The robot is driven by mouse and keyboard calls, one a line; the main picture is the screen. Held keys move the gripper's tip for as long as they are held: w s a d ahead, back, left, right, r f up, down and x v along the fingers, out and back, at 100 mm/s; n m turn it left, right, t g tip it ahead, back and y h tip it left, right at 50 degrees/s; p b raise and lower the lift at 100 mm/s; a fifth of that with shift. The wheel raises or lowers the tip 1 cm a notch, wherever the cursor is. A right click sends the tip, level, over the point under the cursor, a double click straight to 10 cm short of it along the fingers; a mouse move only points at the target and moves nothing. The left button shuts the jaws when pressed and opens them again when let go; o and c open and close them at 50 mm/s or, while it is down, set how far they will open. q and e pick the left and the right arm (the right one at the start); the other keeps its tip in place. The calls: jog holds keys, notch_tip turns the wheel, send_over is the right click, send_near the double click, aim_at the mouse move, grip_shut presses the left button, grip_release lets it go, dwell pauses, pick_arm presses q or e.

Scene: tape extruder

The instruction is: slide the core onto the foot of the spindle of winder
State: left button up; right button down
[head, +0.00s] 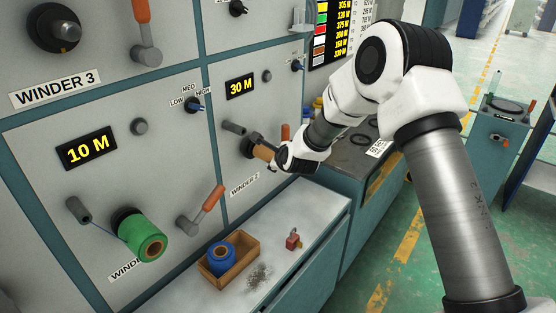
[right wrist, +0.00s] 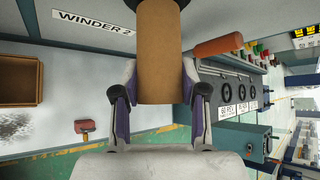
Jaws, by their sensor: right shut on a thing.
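The core, a brown cardboard tube (right wrist: 160,50), stands out from the panel of winder 2. My right gripper (right wrist: 160,84) is shut on its near end, one finger on each side. In the head view the core (head: 264,152) lies between my right gripper (head: 281,158) and the dark foot of the spindle (head: 249,145) of winder 2. In the right wrist view the core's far end meets the dark foot at the top edge. The spindle shaft is hidden, and I cannot tell whether a gap is left. My left gripper is not in view.
An orange-handled crank (right wrist: 218,47) is close beside the core. A wooden box (head: 245,256) with a blue roll (head: 221,256) stands on the shelf below, near a small red tool (head: 293,240). A green roll (head: 141,238) sits on the neighbouring winder.

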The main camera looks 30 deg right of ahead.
jog(key=shift+w, duration=0.15)
jog(key=c, duration=0.6)
grip_release()
jog(key=shift+a, duration=0.1)
jog(key=shift+o, duration=0.2)
jog(key=v, duration=1.2)
